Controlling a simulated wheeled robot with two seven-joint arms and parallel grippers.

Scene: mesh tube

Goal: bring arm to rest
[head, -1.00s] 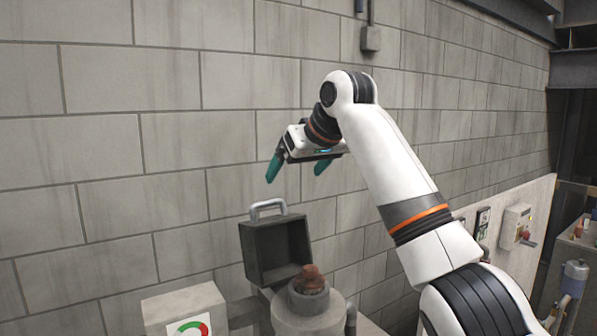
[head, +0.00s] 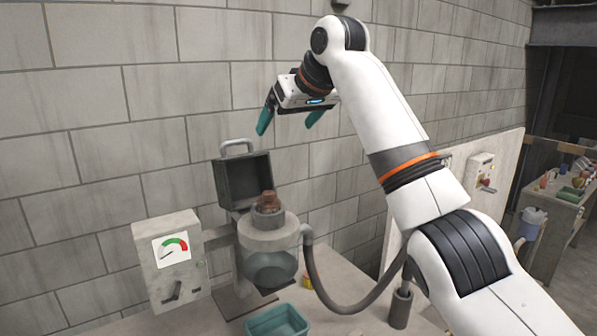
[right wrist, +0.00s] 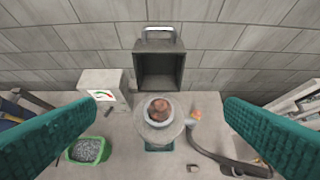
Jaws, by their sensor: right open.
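My right gripper (head: 288,124) is open and empty, with its teal fingers spread wide. It hangs in the air above the apparatus, in front of the block wall. Both fingers also show at the sides of the right wrist view (right wrist: 160,135), with nothing between them at their height. Below is a grey cylindrical vessel (head: 268,238) with a reddish-brown lump (head: 267,201) in its top opening. A dark grey box-shaped lid (head: 243,181) with a light handle stands open behind it. My left gripper is not in view.
A gauge box (head: 167,262) stands left of the vessel. A grey hose (head: 330,295) curves off to the right. A teal tray (head: 278,322) sits in front. The right wrist view shows a green bin (right wrist: 88,151) of grey grains. A side table (head: 548,205) stands far right.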

